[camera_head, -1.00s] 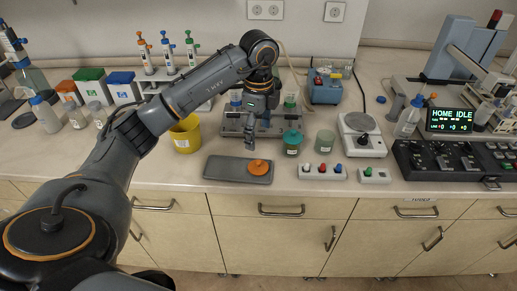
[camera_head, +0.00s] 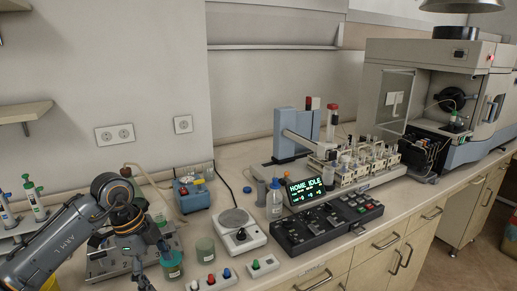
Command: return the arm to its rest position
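My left arm comes in from the lower left, and its dark grey wrist hangs over the bench at the left. My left gripper (camera_head: 145,283) points down in front of the metal rack plate (camera_head: 105,268); its fingers are small, dark and near the picture's bottom edge, so I cannot see whether they are open or shut. No held object shows. A jar with a teal lid (camera_head: 172,265) stands close to the right of the gripper. My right arm and gripper are not in view.
Near the arm are a pale green jar (camera_head: 205,249), a blue device (camera_head: 191,195), a white stirrer (camera_head: 238,232) and a button box (camera_head: 211,281). Further right are a black control panel (camera_head: 325,223), a "HOME IDLE" screen (camera_head: 304,190), an autosampler (camera_head: 357,165) and a large spectrometer (camera_head: 430,90).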

